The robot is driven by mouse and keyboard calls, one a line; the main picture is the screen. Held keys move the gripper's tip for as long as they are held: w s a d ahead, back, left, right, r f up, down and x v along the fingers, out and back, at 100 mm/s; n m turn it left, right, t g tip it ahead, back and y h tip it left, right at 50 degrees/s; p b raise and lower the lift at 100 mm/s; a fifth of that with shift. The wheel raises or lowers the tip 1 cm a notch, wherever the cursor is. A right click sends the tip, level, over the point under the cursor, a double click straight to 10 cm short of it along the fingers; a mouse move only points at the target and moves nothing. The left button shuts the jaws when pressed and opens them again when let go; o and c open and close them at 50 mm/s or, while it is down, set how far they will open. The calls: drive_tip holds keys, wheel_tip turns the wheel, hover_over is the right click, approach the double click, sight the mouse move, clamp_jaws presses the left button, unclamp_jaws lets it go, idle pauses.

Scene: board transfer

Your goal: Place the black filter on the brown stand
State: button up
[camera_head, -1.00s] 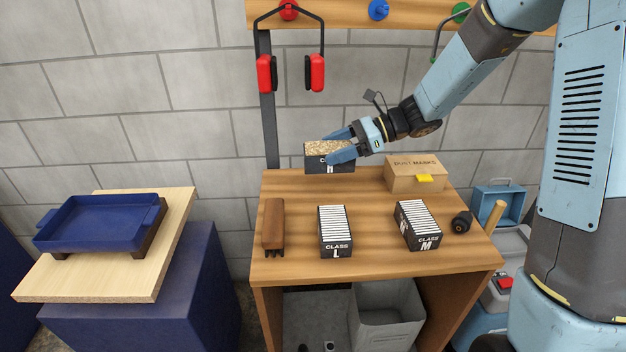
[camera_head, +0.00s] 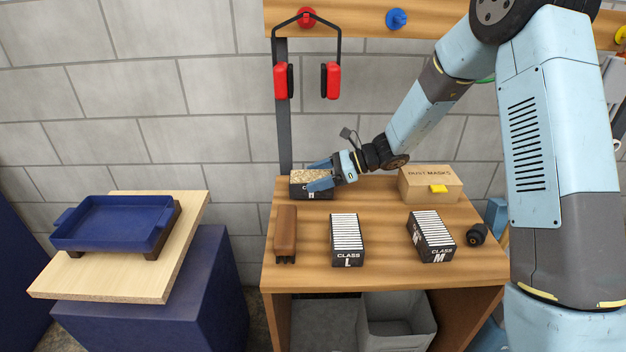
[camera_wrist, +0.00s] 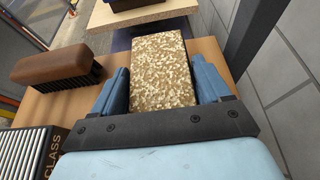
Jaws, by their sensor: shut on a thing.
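My gripper (camera_head: 320,178) is shut on a black filter (camera_head: 312,194) with a speckled tan top and a white letter H on its front. It holds this filter upright at the back left of the wooden table; I cannot tell whether its base touches the tabletop. In the wrist view the speckled top (camera_wrist: 162,65) lies between the two blue fingers of my gripper (camera_wrist: 162,88). The dark brown stand (camera_head: 168,228) is at the left, on a pale board. A blue tray (camera_head: 110,222) rests on it and hides most of it.
Two black pleated filters, class L (camera_head: 347,240) and class M (camera_head: 431,237), stand on the table (camera_head: 385,215). A brown brush (camera_head: 285,235) lies near its left edge. A dust mask box (camera_head: 431,183) is at the back right. A gap separates the table from the pale board (camera_head: 100,283).

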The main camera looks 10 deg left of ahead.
drive_tip(key=shift+f, duration=0.5)
drive_tip(key=o, duration=1.1)
drive_tip(key=v, duration=1.2)
drive_tip(key=shift+r, duration=0.1)
